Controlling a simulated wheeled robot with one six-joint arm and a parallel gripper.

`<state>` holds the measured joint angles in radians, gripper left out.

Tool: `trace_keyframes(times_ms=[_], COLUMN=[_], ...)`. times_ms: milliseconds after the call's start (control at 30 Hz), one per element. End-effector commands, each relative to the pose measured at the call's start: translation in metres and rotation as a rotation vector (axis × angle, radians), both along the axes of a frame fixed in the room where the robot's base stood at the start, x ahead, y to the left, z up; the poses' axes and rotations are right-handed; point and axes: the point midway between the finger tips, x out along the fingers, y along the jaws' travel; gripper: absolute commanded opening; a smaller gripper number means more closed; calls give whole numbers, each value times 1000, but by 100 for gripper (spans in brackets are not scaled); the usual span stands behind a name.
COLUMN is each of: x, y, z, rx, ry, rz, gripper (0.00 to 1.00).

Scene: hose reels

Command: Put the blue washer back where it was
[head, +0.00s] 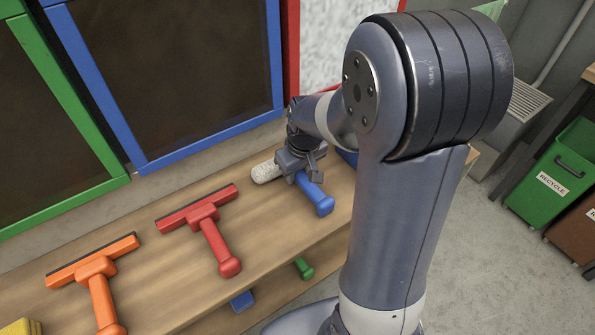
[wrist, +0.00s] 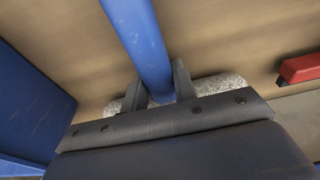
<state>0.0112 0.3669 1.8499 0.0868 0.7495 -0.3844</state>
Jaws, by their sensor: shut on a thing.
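The blue washer has a blue handle (head: 316,195) and a fuzzy whitish sleeve (head: 266,172). It is over the right part of the wooden bench (head: 150,225); I cannot tell whether it touches the top. My gripper (head: 302,174) is shut on the handle close to the sleeve. In the wrist view the blue handle (wrist: 139,42) runs up between the two fingers (wrist: 160,84). The sleeve (wrist: 222,85) lies across behind them, partly hidden by my gripper body.
A red squeegee (head: 208,221) and an orange squeegee (head: 97,269) lie left on the bench. A blue object (head: 347,158) is mostly hidden behind my arm. Blue-framed (head: 206,135) and green-framed (head: 70,207) panels stand behind. A green recycle bin (head: 555,175) stands right.

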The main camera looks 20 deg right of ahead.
Motion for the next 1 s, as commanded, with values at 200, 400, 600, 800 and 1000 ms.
trace_keyframes(times_ms=[200,400,600,800,1000], x=[0,0,0,0,-4], y=[0,0,0,0,-2], z=[-3,-3,-3,1,30], rx=[0,0,0,0,1], ry=[0,0,0,0,-5], rz=[0,0,0,0,-1], gripper=[0,41,49,49,49])
